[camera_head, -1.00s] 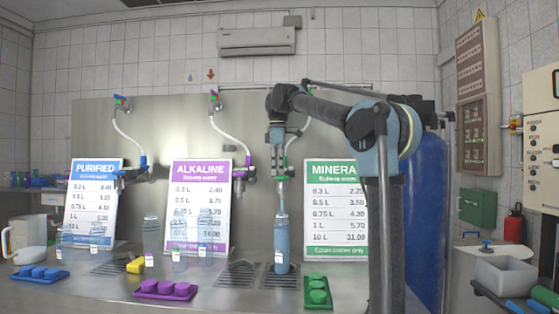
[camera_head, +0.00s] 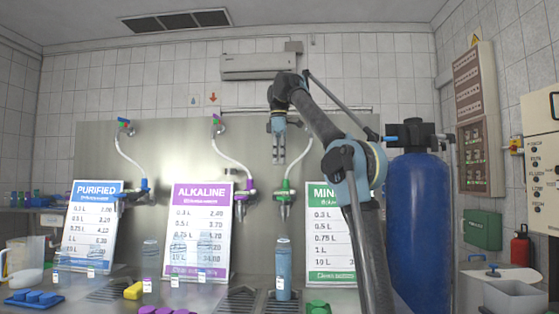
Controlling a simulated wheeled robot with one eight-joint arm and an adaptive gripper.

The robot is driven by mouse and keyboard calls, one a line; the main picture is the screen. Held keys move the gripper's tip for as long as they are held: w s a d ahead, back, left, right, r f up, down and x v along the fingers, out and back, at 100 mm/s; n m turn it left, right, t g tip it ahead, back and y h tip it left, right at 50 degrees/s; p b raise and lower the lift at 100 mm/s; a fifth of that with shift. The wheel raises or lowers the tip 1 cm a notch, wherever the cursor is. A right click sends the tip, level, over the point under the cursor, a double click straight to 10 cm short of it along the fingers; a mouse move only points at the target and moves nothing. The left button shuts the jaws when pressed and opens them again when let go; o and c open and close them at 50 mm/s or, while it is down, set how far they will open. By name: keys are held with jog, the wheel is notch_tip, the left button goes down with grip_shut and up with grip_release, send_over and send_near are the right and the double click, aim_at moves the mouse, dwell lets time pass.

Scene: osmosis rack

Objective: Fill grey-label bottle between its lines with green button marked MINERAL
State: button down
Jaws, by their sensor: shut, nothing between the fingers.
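A tall blue bottle (camera_head: 283,262) with a small pale label low on its front stands upright on the counter under the green-fitted nozzle (camera_head: 284,205). Its top is a little below the nozzle tip, and no stream shows between them. Its fill lines are too small to read. The green buttons (camera_head: 318,307) show only at the bottom edge; their marking cannot be read. The MINERAL sign (camera_head: 330,235) is partly hidden by my arm. My gripper (camera_head: 279,155) points down, shut and empty, above the nozzle and well clear of the bottle and buttons.
The PURIFIED sign (camera_head: 92,225) and ALKALINE sign (camera_head: 200,230) lean at the back. A large blue tank (camera_head: 418,220) stands behind my arm.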

jog(key=shift+r, duration=0.4)
dwell(1.2)
